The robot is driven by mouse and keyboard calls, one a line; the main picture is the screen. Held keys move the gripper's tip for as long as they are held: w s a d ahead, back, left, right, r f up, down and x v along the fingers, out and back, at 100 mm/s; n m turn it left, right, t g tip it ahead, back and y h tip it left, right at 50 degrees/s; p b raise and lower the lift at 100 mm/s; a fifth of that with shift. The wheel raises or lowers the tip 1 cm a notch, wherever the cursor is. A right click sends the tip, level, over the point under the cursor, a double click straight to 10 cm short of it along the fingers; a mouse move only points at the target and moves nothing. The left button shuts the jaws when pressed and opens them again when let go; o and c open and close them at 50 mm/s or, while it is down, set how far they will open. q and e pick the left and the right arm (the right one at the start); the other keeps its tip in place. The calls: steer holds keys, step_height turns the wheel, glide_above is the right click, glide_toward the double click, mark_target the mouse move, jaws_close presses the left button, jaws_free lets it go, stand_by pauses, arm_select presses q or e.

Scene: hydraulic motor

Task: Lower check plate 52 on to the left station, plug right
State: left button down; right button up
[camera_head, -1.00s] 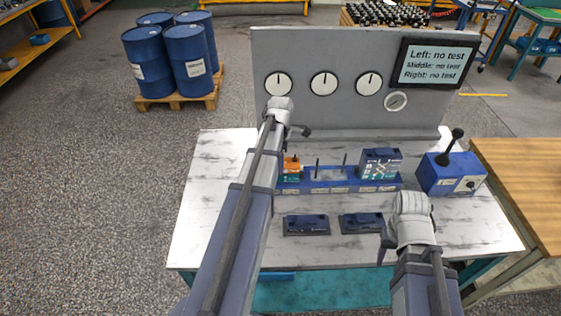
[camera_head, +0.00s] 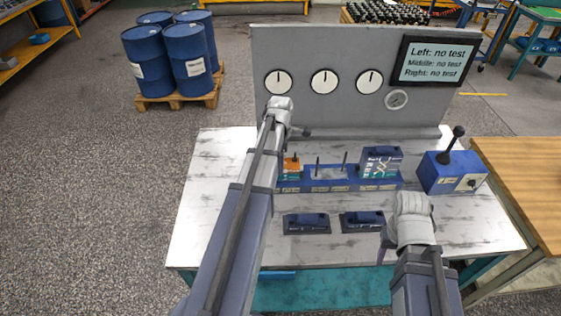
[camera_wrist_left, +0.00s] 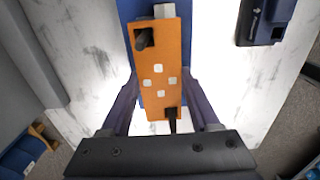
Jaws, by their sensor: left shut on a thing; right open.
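The orange check plate 52 (camera_head: 291,165) is at the left end of the blue station block (camera_head: 330,186). In the left wrist view the plate (camera_wrist_left: 162,75) lies between the dark fingers of my left gripper (camera_wrist_left: 162,98), shut on its sides. A dark pin shows in the square opening at its far left corner, and another dark pin shows at its near edge. I cannot tell whether the plate rests fully on the station. My right gripper (camera_head: 385,250) is open near the front right, mostly hidden by its wrist.
The middle station has two bare upright pins (camera_head: 317,166). A dark plate (camera_head: 381,160) sits on the right station. Two dark blue parts (camera_head: 307,222) (camera_head: 363,220) lie in front. A blue lever box (camera_head: 450,172) stands right. The gauge panel (camera_head: 345,110) rises behind; its screen (camera_head: 436,62) reads "no test".

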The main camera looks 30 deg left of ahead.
arm_select(q)
steer(key=shift+f, duration=0.35)
steer(key=shift+c, duration=0.2)
jaws_free()
steer(key=shift+r, duration=0.15)
step_height(320, 180, up, 8)
steer(key=p, duration=0.7)
